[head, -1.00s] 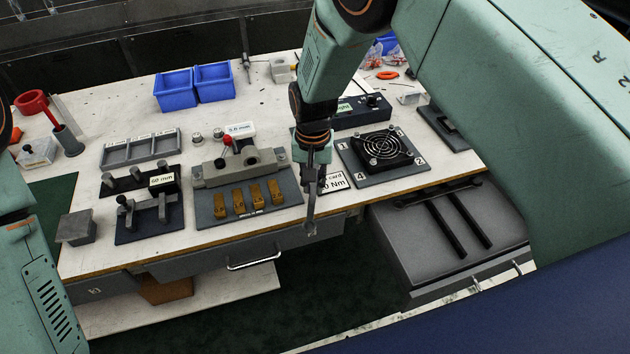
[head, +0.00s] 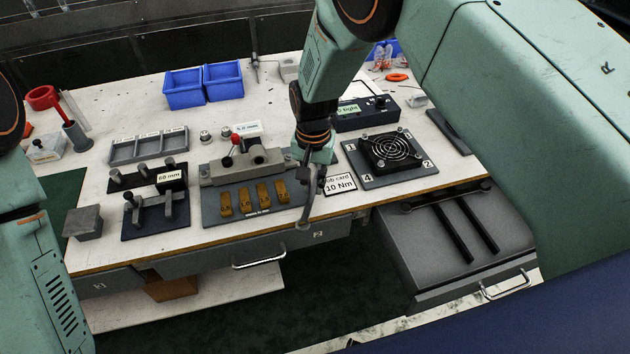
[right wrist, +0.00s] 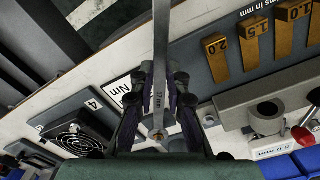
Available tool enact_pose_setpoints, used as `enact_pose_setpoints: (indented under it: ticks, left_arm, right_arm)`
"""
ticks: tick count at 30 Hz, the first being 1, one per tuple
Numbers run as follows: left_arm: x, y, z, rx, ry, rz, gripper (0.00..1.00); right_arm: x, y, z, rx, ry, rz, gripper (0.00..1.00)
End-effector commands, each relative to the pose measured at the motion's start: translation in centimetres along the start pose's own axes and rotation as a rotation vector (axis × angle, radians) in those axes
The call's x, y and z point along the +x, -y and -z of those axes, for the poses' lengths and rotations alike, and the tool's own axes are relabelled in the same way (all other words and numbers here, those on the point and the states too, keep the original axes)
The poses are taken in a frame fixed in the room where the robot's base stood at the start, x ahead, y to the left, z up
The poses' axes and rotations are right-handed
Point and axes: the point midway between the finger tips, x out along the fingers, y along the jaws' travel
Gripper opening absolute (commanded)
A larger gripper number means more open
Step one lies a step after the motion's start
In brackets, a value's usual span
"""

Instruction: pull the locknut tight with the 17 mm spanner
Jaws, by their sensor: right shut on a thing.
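My right gripper (head: 312,172) is shut on the grey 17 mm spanner (right wrist: 160,60), whose shank carries a "17 mm" mark in the right wrist view. In the head view the spanner hangs down, its lower end over the bench's front edge, right of the block plate. The grey clamp-like block (head: 243,165) with a red-knobbed lever stands left of the gripper, apart from it. It also shows in the right wrist view (right wrist: 237,101). I cannot make out the locknut for certain. My left arm is at the left edge; its gripper is out of view.
Brass gauges (head: 263,194) lie on the plate before the block. A "10 Nm" card (head: 339,185) stands close right of the spanner. A fan on a plate (head: 378,180) is further right, above an open drawer (head: 420,250). Blue bins (head: 222,80) stand behind.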

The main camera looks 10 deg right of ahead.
Motion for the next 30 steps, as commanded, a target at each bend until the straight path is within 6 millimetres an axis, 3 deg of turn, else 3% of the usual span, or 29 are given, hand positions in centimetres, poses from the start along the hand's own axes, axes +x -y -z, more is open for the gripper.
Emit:
enact_pose_setpoints:
  ticks: [8,30]
  left_arm:
    - [-0.3,0.0,0.0,0.000,0.000,0.000,0.20]
    - [-3.4,0.0,0.0,0.000,0.000,0.000,0.20]
  right_arm:
    - [-0.1,0.0,-0.2,-0.002,0.001,0.000,0.00]
    - [-0.2,-0.9,-3.3,-0.002,0.001,-0.001,0.00]
